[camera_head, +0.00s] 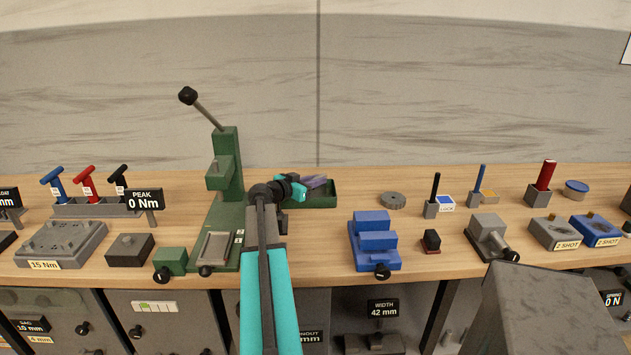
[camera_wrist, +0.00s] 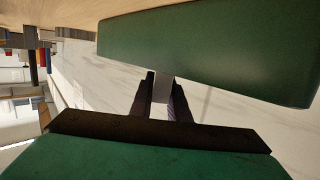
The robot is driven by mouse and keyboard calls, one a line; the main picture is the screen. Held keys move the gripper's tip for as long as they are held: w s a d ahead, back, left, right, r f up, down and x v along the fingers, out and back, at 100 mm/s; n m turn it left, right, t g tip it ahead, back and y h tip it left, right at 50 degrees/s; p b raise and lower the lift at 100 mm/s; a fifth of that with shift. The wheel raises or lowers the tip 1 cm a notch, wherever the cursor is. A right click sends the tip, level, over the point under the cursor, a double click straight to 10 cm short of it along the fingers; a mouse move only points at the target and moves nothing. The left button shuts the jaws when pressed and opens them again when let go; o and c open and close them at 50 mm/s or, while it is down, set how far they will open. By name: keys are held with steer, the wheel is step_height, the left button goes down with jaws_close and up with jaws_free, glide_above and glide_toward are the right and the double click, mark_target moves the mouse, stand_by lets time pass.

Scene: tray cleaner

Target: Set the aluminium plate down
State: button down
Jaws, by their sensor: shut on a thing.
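My gripper (camera_wrist: 163,98) is shut on the aluminium plate (camera_wrist: 162,88). In the wrist view a small light-grey piece of the plate shows between the two dark fingers; the rest is hidden. In the head view my arm reaches over the bench to the green tray (camera_head: 324,196), and the gripper (camera_head: 316,182) is at or just above it. I cannot tell there whether the plate touches the tray. In the wrist view a large green surface (camera_wrist: 210,50) lies beyond the fingertips, and another green surface fills the bottom edge.
The green lever press (camera_head: 229,170) stands just left of my gripper. A grey disc (camera_head: 392,200) and a blue stepped block (camera_head: 374,238) stand to the right. Torque drivers (camera_head: 86,184) stand at the left. Bare wood lies between the tray and the disc.

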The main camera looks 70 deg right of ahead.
steer(key=shift+f, duration=0.1)
steer(key=c, duration=1.7)
jaws_free()
steer(key=shift+r, duration=0.2)
steer(key=shift+w+a, duration=0.15)
steer(key=shift+a, duration=0.15)
steer(key=b+v, duration=0.2)
steer(key=v, duration=0.9)
steer(key=shift+a+b, duration=0.15)
steer(key=shift+b, duration=0.15)
